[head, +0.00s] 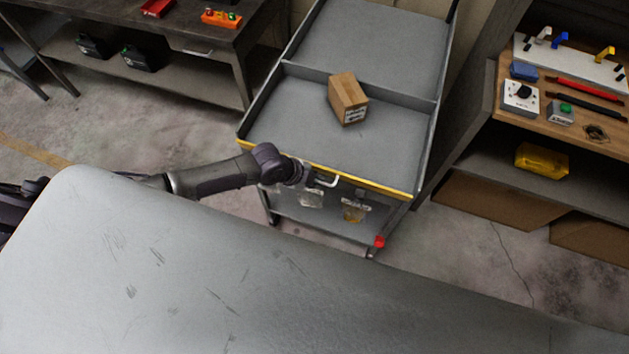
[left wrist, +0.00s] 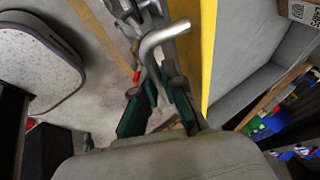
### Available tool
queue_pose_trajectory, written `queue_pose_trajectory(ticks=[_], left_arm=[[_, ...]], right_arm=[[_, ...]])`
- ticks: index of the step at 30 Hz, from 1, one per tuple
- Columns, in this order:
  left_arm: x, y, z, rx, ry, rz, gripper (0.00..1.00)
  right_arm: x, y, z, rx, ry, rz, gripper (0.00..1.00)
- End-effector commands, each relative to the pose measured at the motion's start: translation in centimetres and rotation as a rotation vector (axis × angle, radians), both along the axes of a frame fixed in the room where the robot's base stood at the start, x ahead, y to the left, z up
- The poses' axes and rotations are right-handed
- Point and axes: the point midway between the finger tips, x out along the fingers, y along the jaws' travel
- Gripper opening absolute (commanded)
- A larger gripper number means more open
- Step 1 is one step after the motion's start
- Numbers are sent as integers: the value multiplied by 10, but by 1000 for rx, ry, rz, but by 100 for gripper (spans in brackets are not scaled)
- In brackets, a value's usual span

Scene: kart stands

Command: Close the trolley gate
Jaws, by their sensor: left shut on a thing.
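The grey trolley (head: 300,113) stands beyond my grey body. Its front gate (head: 285,190) has a yellow top edge (head: 375,184) that spans the front between the side walls; I cannot tell whether it is fully closed. A silver bent handle (head: 328,182) sits on the gate's outer face. My left gripper (head: 308,179) is at that handle. In the left wrist view the handle (left wrist: 165,35) runs down between the fingers of the left gripper (left wrist: 160,90), which are shut on it. The yellow edge (left wrist: 208,45) is beside it. My right gripper is not in view.
A cardboard box (head: 345,98) lies in the trolley's tray. A dark bench (head: 190,35) stands at the back left. A shelf unit (head: 485,145) with tools stands close on the trolley's right. Bare concrete floor (head: 120,135) is free on the left.

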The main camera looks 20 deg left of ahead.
Motion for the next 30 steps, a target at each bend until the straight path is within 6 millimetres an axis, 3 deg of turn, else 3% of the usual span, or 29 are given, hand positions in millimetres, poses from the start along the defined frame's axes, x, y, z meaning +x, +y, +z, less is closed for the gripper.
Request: queue_pose_trajectory(ticks=[12, 30], left_arm=[[10, -1, 8, 5, 211, 0, 0], [10, -1, 10, 5, 251, 0, 0]], right_arm=[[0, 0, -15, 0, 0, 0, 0], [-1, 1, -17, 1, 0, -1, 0]])
